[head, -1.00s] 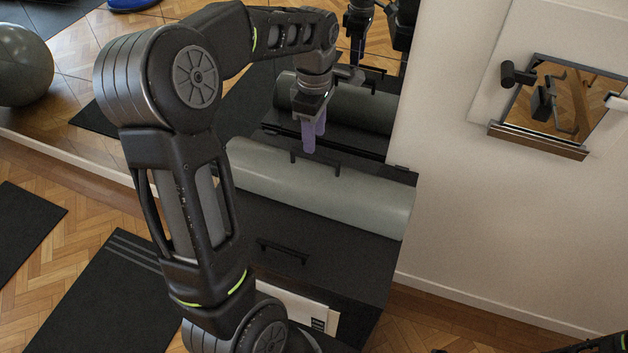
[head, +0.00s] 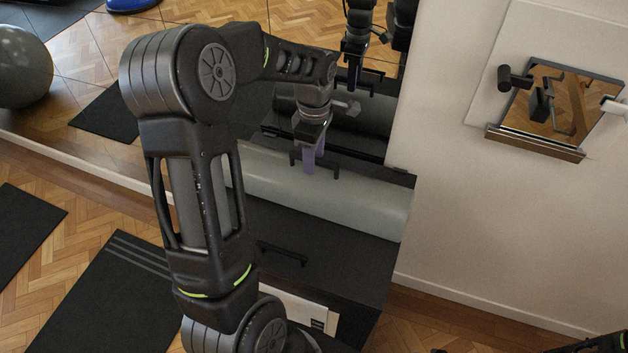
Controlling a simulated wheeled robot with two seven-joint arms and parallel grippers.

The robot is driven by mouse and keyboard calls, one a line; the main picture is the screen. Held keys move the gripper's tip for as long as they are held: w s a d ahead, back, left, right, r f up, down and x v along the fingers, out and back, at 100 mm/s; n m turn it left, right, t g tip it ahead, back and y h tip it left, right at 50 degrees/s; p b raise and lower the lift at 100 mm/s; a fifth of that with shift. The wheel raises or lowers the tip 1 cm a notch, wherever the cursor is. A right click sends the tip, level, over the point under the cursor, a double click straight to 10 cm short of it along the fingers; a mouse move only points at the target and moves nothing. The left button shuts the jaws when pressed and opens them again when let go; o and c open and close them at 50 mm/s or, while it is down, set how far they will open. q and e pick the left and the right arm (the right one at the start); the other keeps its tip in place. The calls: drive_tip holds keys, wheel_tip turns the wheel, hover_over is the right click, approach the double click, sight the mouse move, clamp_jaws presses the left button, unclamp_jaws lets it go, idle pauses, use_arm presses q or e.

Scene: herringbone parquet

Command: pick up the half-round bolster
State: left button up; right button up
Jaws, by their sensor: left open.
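The half-round bolster (head: 350,200) is a long grey-green roll. It lies on top of a black cabinet (head: 330,255) against the mirror, and my arm hides its left end. My right gripper does not show directly; only a bit of dark arm (head: 600,343) is at the lower right corner.
A mirror (head: 190,75) stands behind the cabinet and reflects the bolster and my arms. Black mats (head: 105,295) lie on the parquet at left. A small wall mirror (head: 562,100) hangs at right.

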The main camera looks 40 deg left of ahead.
use_arm(q)
drive_tip(key=shift+f, duration=0.7)
drive_tip(key=shift+c, duration=0.2)
clamp_jaws()
drive_tip(key=shift+r, duration=0.1)
idle(1.0)
